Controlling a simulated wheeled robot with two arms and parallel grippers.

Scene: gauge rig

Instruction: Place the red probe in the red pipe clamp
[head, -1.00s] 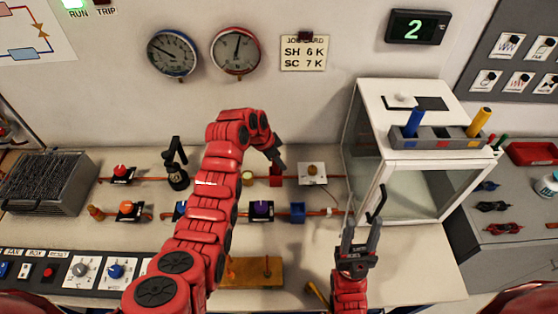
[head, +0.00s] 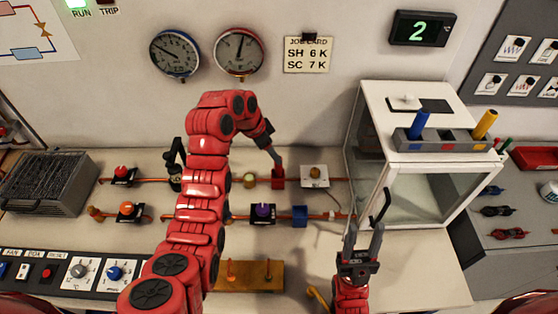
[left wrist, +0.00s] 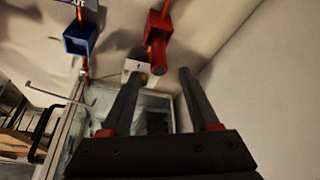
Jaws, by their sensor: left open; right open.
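The red pipe clamp (head: 278,182) sits on the upper copper pipe in the head view, and it also shows in the left wrist view (left wrist: 160,27). The red probe (left wrist: 157,55) appears to stand in this clamp, its round end pointing out toward the wrist camera. My left gripper (head: 277,160) is just above the clamp; in the left wrist view its open fingers (left wrist: 157,82) lie either side of the probe's line, with gaps, and hold nothing. My right gripper (head: 363,232) is open and empty in front of the glass case.
The glass case (head: 437,205) stands right of the clamps. On it, a grey rack (head: 412,145) holds a blue probe (head: 419,124) and a yellow probe (head: 484,123); its middle red-marked slot is empty. A blue clamp (head: 300,216) is on the lower pipe.

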